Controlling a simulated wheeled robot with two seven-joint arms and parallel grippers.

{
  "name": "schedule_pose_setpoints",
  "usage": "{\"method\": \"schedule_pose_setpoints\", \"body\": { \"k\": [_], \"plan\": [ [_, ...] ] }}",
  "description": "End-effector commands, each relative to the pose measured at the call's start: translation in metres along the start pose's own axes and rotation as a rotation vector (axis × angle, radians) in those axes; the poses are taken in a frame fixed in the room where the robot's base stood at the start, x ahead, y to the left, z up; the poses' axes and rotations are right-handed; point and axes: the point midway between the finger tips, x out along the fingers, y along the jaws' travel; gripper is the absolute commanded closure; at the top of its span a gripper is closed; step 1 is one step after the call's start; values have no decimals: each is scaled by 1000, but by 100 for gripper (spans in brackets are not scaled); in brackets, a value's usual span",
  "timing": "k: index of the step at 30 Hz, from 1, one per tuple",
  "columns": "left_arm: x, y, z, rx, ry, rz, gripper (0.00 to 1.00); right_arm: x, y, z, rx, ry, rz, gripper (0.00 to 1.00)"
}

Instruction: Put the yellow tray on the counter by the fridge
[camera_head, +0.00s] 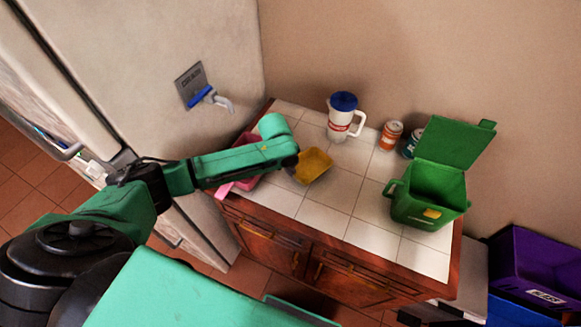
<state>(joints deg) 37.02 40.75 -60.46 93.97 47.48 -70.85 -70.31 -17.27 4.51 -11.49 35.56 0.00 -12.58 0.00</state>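The small yellow tray (314,165) is over the white tiled counter (322,208) beside the fridge (130,60). I cannot tell whether it rests flat on the tiles or is a little above them. My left arm reaches in from the left across the counter. My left gripper (294,164) is at the left edge of the yellow tray. Its fingers are small, dark and mostly hidden behind the wrist, so whether they are open or shut on the tray does not show. My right gripper is not in view.
A pink container (240,177) sits partly under my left arm. A white jug with a blue lid (342,118), an orange can (390,136) and a teal can (411,144) stand at the back. An open green bin (428,197) stands right. Tiles in front are clear.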

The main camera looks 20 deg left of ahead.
Motion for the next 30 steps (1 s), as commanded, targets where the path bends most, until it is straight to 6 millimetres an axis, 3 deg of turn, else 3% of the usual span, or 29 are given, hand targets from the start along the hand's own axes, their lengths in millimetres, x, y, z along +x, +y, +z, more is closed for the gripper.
{"method": "schedule_pose_setpoints", "body": {
  "k": [3, 5, 6, 17, 20, 30],
  "plan": [
    [0, 0, 0, 0, 0, 1, 100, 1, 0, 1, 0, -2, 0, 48],
    [0, 1, 0, -1, 0, 2, 74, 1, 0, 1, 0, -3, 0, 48],
    [0, 1, 0, -1, 0, 2, 67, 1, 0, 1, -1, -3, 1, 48],
    [-6, 0, 1, -2, 0, 1, 67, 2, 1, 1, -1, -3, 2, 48],
    [-22, 0, 1, -1, -2, -1, 67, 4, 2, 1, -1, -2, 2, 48],
    [-106, 0, 1, -1, -1, -1, 67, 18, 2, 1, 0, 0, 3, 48]
  ]
}}
